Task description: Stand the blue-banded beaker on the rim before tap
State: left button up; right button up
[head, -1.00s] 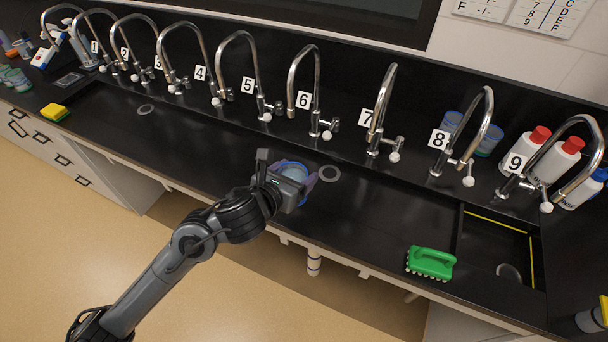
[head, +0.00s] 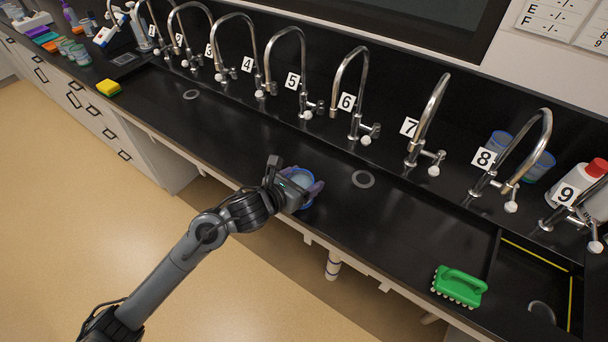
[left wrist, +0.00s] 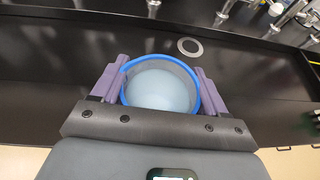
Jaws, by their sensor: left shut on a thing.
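The blue-banded beaker (head: 302,178) is held in my left gripper (head: 303,191) over the front edge of the black sink trough. In the left wrist view the beaker (left wrist: 160,85) shows from above, its round blue rim between the two purple fingers of the left gripper (left wrist: 160,84), with pale contents inside. Its base is hidden. A row of curved metal taps with number cards stands along the back ledge; tap 6 (head: 362,90) and tap 7 (head: 430,115) are behind and right of the beaker. The task line gives no tap number. My right gripper is not seen.
A ring-shaped drain (head: 363,179) lies right of the beaker. A green brush (head: 460,285) sits at the front right, a yellow sponge (head: 108,88) at the far left. Blue-rimmed beakers (head: 539,168) and a red-capped bottle (head: 578,182) stand behind taps 8 and 9.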

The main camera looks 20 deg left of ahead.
pick_arm(q)
jog(key=shift+f, duration=0.5)
jog(key=shift+f, duration=0.15)
jog(key=o, duration=1.3)
jog(key=shift+o, duration=0.2)
